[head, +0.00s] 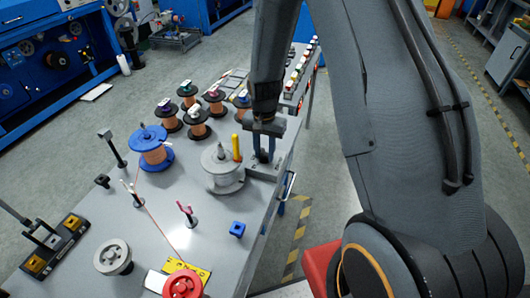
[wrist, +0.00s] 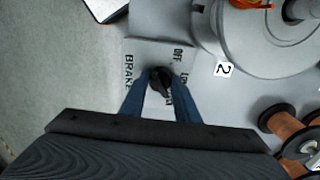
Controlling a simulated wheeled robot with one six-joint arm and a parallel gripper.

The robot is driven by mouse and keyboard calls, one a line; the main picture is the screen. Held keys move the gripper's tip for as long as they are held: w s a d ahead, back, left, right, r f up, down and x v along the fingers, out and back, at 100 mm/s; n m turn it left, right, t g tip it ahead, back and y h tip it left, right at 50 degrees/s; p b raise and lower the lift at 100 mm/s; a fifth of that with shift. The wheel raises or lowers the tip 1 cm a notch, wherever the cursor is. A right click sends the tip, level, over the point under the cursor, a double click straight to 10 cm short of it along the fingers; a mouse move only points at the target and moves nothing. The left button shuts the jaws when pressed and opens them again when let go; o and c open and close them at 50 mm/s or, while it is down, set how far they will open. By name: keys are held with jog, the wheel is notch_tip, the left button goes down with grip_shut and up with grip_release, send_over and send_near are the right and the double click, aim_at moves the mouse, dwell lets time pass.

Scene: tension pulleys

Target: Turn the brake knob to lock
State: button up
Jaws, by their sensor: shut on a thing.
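The brake knob (wrist: 159,82) is a small dark knob on a pale plate (wrist: 140,52) in the wrist view. The plate is lettered "BRAKE" and "OFF", and other lettering is partly covered by my fingers. My gripper (wrist: 160,85) points down with its two blue fingers shut on the knob, one on each side. A grey spool (head: 222,170) with a yellow post stands just left of my gripper. The knob's exact angle is hard to tell.
A label "2" (wrist: 223,69) lies beside the grey spool. Floor is open right of the table.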

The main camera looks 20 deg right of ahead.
aim_at(265, 153)
jog(key=shift+s+m, duration=0.1)
jog(key=shift+m, duration=0.5)
jog(key=o, duration=1)
jog(key=shift+d, duration=0.15)
jog(key=shift+o, duration=0.2)
jog(key=shift+r, duration=0.65)
notch_tip(265, 153, up, 6)
jog(key=shift+f+b, duration=0.25)
jog(key=shift+b, duration=0.65)
jog(key=shift+r, duration=0.5)
